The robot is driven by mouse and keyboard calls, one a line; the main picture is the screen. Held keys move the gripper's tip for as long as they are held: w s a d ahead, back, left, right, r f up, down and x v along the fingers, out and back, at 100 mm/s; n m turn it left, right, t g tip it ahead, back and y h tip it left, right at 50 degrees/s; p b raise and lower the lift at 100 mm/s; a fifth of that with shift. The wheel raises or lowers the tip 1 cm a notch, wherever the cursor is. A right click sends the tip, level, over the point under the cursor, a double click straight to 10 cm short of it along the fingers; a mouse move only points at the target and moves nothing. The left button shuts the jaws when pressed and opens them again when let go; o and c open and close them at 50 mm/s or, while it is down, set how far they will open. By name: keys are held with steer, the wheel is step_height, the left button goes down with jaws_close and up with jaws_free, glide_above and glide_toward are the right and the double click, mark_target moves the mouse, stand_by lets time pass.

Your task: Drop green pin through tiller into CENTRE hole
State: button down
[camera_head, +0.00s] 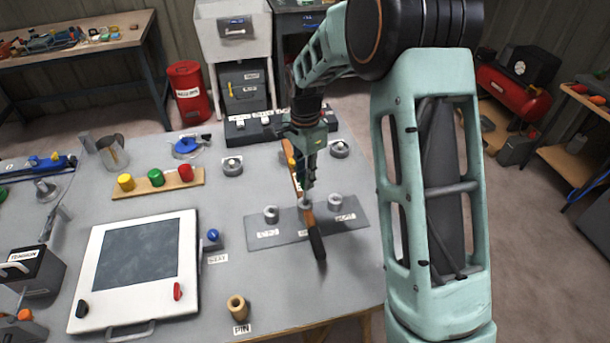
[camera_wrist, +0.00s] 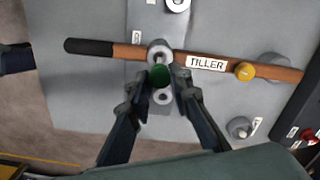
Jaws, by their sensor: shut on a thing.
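My gripper (camera_wrist: 160,85) is shut on the green pin (camera_wrist: 160,76), whose round green top shows between the fingertips in the wrist view. In the head view my gripper (camera_head: 306,192) hangs over the middle of the grey plate (camera_head: 290,236); the pin is not clear there. The wooden tiller (camera_wrist: 130,51), with a black grip, crosses the plate at the middle metal collar (camera_wrist: 158,47). It also shows in the head view (camera_head: 309,220). The pin appears just beside this collar; I cannot tell whether it is lined up or inserted. Other collars stand at left (camera_head: 271,214) and right (camera_head: 336,201).
A yellow knob (camera_wrist: 245,71) sits on the tiller. The bench front between ring and plate is clear.

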mark_target(305, 200)
steer(key=shift+f, duration=0.2)
steer(key=shift+f+b, duration=0.35)
steer(key=shift+b, duration=0.05)
steer(key=shift+f+b, duration=1.95)
steer(key=shift+f, duration=0.7)
stand_by(1.1)
stand_by(0.3)
steer(key=c, duration=1.7)
jaws_free()
steer(key=shift+o, duration=0.2)
steer(key=o, duration=0.4)
steer(key=shift+r, duration=0.1)
steer(key=shift+r+p, duration=2.55)
steer(key=shift+r, duration=1.4)
